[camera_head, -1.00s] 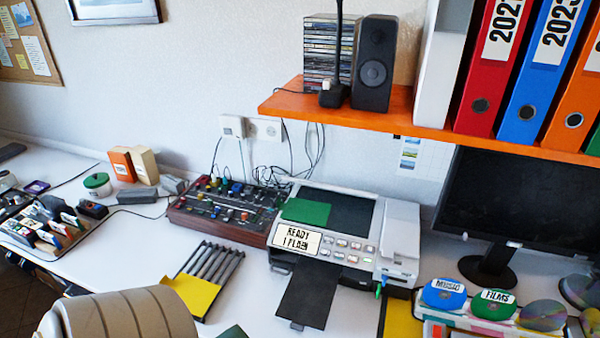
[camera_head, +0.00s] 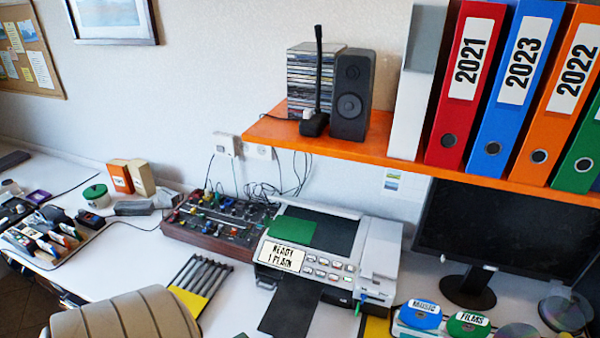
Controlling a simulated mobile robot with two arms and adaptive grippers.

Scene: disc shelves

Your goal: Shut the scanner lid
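The white printer-scanner (camera_head: 378,250) stands on the desk right of centre, below the orange shelf. Its dark top panel (camera_head: 336,228) faces up, and a green card (camera_head: 292,229) lies over the left part. I cannot tell whether this dark area is bare glass or the lid's surface; no raised lid stands out clearly. The front panel has several buttons and a small display (camera_head: 281,256) reading "READY 1 PLAIN". A dark tray (camera_head: 290,307) sticks out from the front. Neither of my grippers is in view.
The orange shelf (camera_head: 400,157) overhangs the back, holding a speaker (camera_head: 351,97), disc cases and binders. A mixer (camera_head: 217,223) stands left of the scanner, a monitor (camera_head: 500,232) right. A beige chair back (camera_head: 130,320) is in front at left. Disc stacks (camera_head: 418,314) sit at front right.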

